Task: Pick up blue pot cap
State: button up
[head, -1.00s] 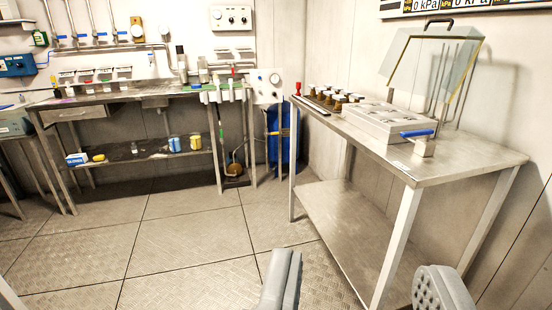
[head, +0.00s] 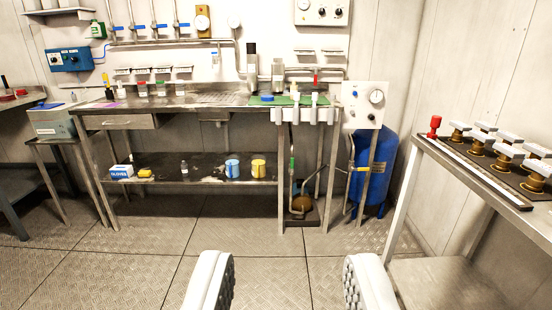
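A small flat blue piece (head: 267,98), which looks like the blue pot cap, lies at the left end of the green mat (head: 292,100) on the far bench. It is too small to make out in detail. A blue pot (head: 232,168) stands on that bench's lower shelf beside a yellow pot (head: 258,168). My gripper (head: 288,280) is at the bottom of the picture, its two pale fingers wide apart with only floor between them. It is open, empty and well short of the bench.
The far bench (head: 200,100) also holds several small pots and dark and grey bottles. A side table (head: 470,175) with brass-and-white fittings and a red piece is close on the right. A blue tank (head: 374,172) stands in the corner. The floor ahead is clear.

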aim_at(264, 98)
jog(key=i+u, duration=0.2)
jog(key=i, duration=0.65)
jog(key=i+l+u, duration=0.2)
jog(key=i, duration=0.65)
jog(key=i+j+z, duration=0.45)
jog(key=i, duration=0.5)
jog(key=i+j+z, duration=0.5)
jog(key=i+j, duration=0.3)
jog(key=j, duration=0.2)
